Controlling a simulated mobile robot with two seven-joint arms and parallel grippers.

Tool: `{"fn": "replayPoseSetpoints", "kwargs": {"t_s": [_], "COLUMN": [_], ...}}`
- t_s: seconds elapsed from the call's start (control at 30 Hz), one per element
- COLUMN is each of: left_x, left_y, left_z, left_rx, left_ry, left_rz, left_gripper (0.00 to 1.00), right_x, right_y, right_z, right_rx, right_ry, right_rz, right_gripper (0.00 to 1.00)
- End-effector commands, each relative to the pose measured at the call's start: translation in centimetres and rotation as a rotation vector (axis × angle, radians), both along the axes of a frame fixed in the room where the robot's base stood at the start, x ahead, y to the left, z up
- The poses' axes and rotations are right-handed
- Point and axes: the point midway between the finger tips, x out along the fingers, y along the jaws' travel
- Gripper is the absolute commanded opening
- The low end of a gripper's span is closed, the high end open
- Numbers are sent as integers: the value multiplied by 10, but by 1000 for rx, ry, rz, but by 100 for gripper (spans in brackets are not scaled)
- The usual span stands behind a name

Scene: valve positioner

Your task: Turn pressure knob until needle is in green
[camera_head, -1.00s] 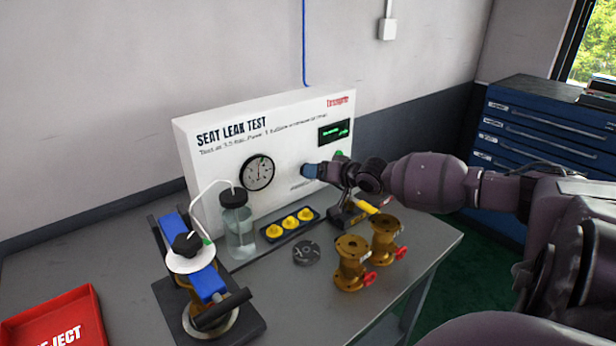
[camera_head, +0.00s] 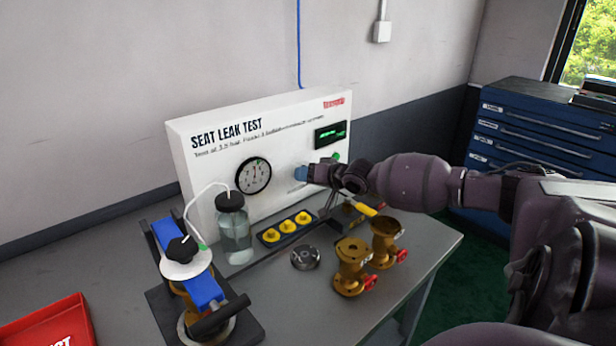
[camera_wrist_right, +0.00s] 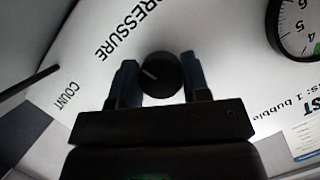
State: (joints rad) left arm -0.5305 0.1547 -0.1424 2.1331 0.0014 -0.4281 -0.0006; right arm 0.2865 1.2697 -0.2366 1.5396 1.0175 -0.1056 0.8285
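The white SEAT LEAK TEST panel (camera_head: 185,165) stands at the back of the bench. Its round gauge (camera_head: 253,176) has a white dial with green near the top; the needle is too small to read surely. The gauge is cut off in the right wrist view (camera_wrist_right: 300,28). The black pressure knob (camera_wrist_right: 161,74), with a pale pointer line, is beside the PRESSURE lettering. My right gripper (camera_wrist_right: 162,80) has one blue finger on each side of the knob; whether they press on it is unclear. In the head view the right gripper (camera_head: 301,173) hides the knob. My left gripper is out of view.
A bottle (camera_head: 234,235) with a white tube, a tray of yellow parts (camera_head: 265,236), a grey disc (camera_head: 305,257) and two brass valves (camera_head: 352,268) (camera_head: 385,238) stand before the panel. A clamp fixture (camera_head: 240,335) and red bin (camera_head: 40,325) are at left.

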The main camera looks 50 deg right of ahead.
Motion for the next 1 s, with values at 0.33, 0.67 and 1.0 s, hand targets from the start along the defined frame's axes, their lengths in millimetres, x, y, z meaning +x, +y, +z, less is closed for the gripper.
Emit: {"fn": "replayPoseSetpoints", "kwargs": {"t_s": [0.33,0.67,1.0], "left_x": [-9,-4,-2], "left_y": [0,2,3], "left_z": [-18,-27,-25], "left_rx": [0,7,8], "left_ry": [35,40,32], "left_rz": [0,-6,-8], "left_gripper": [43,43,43], "right_x": [0,0,0], "right_y": [0,0,0], "right_z": [-6,-4,-1], "right_rx": [82,232,248], "right_ry": [-3,-21,-27], "right_rz": [3,0,0], "right_gripper": [20,20,20]}}
